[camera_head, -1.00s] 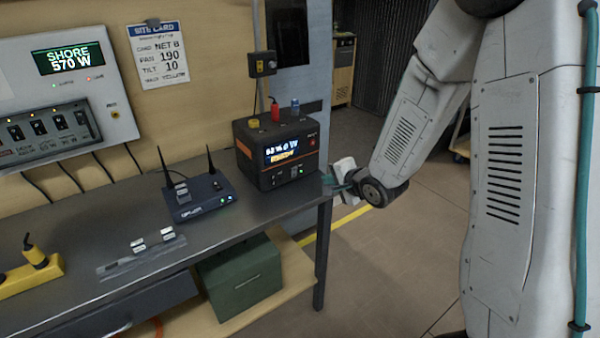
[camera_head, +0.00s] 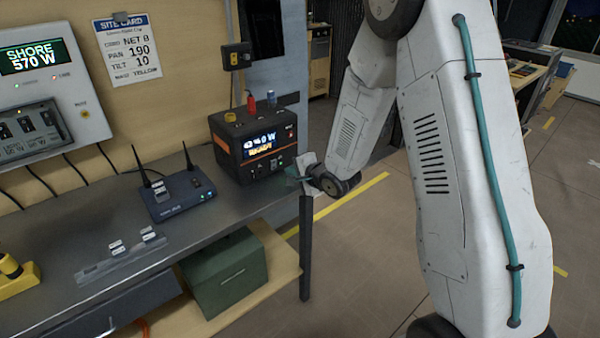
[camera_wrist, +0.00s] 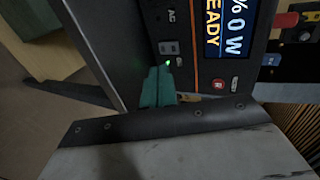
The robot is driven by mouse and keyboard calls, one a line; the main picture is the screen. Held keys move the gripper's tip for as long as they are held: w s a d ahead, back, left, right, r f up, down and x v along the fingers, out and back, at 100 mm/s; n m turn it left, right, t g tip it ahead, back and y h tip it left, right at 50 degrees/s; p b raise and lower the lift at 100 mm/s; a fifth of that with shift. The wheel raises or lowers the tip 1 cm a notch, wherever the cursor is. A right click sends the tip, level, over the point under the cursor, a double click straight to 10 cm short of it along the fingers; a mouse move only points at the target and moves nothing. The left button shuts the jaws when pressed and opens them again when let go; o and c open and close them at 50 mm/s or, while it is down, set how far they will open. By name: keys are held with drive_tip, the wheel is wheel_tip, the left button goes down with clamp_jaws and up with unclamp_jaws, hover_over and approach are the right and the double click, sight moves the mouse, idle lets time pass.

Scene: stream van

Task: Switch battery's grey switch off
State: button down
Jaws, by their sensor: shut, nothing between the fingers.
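The battery (camera_head: 228,132) is a black box with orange trim and a lit screen, on the right end of the grey bench. In the wrist view its front panel (camera_wrist: 190,68) shows a screen reading "0 W" and "READY". A small grey switch (camera_wrist: 168,47) sits below an "AC" label, with a green light lit beside it. My gripper (camera_wrist: 160,72) has teal fingers, shut and empty, with tips close to the panel just by the grey switch and light. I cannot tell if they touch. In the head view, my gripper (camera_head: 291,174) is at the battery's lower right front.
A blue router (camera_head: 180,199) with two antennas stands left of the battery. A red button (camera_wrist: 218,84) is on the battery panel near the fingers. Red, yellow and blue plugs top the battery. A green box (camera_head: 225,272) sits on the shelf below.

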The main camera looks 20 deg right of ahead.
sight(273, 163)
drive_tip(key=w, duration=0.1)
drive_tip(key=w+a, duration=0.1)
drive_tip(key=w, duration=0.1)
drive_tip(key=w+f, duration=0.1)
drive_tip(key=w, duration=0.1)
drive_tip(key=shift+w+a, duration=0.25)
drive_tip(key=shift+a, duration=0.15)
drive_tip(key=shift+w+a+r, duration=0.1)
drive_tip(key=shift+w+a, duration=0.05)
drive_tip(key=shift+w, duration=0.4)
